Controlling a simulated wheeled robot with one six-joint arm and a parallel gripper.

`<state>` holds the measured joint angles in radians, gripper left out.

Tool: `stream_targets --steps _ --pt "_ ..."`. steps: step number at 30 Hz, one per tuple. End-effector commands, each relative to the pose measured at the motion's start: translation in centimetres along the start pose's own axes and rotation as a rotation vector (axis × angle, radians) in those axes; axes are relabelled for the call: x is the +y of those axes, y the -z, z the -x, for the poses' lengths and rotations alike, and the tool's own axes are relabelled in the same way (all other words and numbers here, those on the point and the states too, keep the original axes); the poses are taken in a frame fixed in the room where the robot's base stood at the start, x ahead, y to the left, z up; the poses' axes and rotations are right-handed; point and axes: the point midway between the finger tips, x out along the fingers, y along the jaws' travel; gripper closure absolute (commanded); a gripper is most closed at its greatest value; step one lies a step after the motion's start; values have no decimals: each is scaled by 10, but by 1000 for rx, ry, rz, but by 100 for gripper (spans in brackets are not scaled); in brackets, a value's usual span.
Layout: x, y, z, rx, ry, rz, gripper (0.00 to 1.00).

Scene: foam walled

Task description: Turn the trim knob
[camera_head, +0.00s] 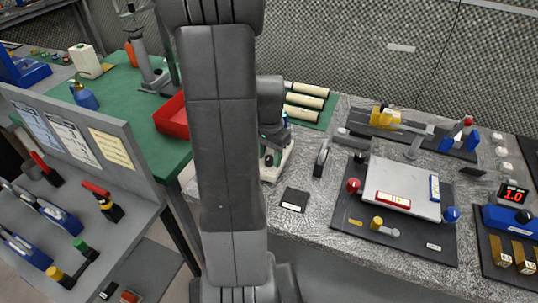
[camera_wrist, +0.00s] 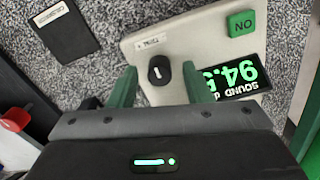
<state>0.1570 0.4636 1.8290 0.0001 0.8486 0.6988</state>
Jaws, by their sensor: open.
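The trim knob (camera_wrist: 160,70) is a small round black knob with a white pointer line. It stands on a pale panel (camera_wrist: 187,38) in the wrist view, near a small label too blurred to read surely. My gripper (camera_wrist: 160,78) is open, with one green finger on each side of the knob in the picture. The fingers look apart from the knob; I cannot tell their height above the panel. In the head view the pale device (camera_head: 279,167) is partly hidden behind my arm, and the knob cannot be made out for certain.
The panel has a green ON button (camera_wrist: 242,23) and a sound display (camera_wrist: 232,78) with green digits close by my right finger. A black card (camera_wrist: 66,30) lies on the speckled bench.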

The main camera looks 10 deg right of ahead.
Motion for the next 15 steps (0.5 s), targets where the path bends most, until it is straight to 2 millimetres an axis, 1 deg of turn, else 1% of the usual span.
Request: stream_targets --steps 9,11,15 --pt "0 0 -2 0 0 0 55" --pt "0 0 -2 0 0 0 67" --pt "0 0 -2 0 0 0 95"
